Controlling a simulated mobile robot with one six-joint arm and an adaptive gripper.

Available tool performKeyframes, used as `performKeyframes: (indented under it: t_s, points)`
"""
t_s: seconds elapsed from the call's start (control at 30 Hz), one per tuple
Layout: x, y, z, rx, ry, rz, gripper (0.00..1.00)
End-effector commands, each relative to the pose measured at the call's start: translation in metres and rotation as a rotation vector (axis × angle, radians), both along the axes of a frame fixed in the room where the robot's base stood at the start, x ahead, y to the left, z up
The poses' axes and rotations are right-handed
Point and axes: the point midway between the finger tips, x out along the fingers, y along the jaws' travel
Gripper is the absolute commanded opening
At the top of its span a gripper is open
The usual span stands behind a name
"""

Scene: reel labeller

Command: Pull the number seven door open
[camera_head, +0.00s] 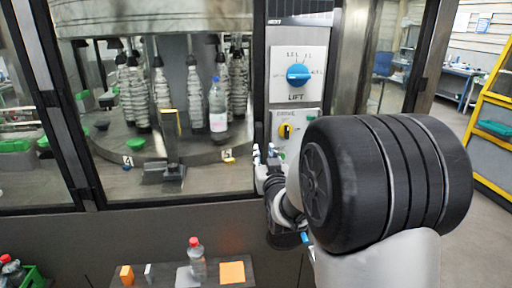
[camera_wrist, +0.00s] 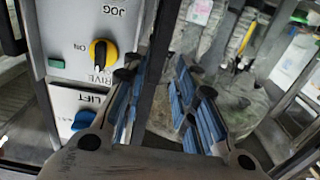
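No door number seven label can be read in either view. In the head view a glass door (camera_head: 85,178) with a dark frame stands left of the control panel. My gripper (camera_head: 264,158) is at the dark upright between this glass and the panel, partly hidden by my arm. In the wrist view my gripper (camera_wrist: 165,88) has its blue-padded fingers spread, with a dark upright bar (camera_wrist: 157,60) running between them. I cannot tell whether the bar is a handle or the frame edge, or whether the pads touch it.
The control panel carries a blue LIFT knob (camera_head: 298,74) and a yellow-black DRIVE switch (camera_head: 286,131), close to my gripper. Behind the glass are a bottle (camera_head: 218,104) and a turntable. Another bottle (camera_head: 197,261) stands on a shelf below. Open floor lies at right.

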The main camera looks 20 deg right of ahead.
Motion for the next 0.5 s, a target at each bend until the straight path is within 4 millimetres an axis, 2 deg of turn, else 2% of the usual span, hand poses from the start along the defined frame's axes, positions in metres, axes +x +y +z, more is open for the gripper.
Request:
performKeyframes:
  t_s: [0.03,0.2,0.33,0.5]
  points:
    - [0.011,-0.003,-0.002,0.000,0.001,0.000,0.27]
    - [0.040,-0.011,-0.001,0.000,0.001,0.000,0.27]
    - [0.055,-0.016,-0.001,0.000,0.001,0.000,0.27]
    - [0.062,-0.018,0.000,0.000,0.001,0.000,0.27]
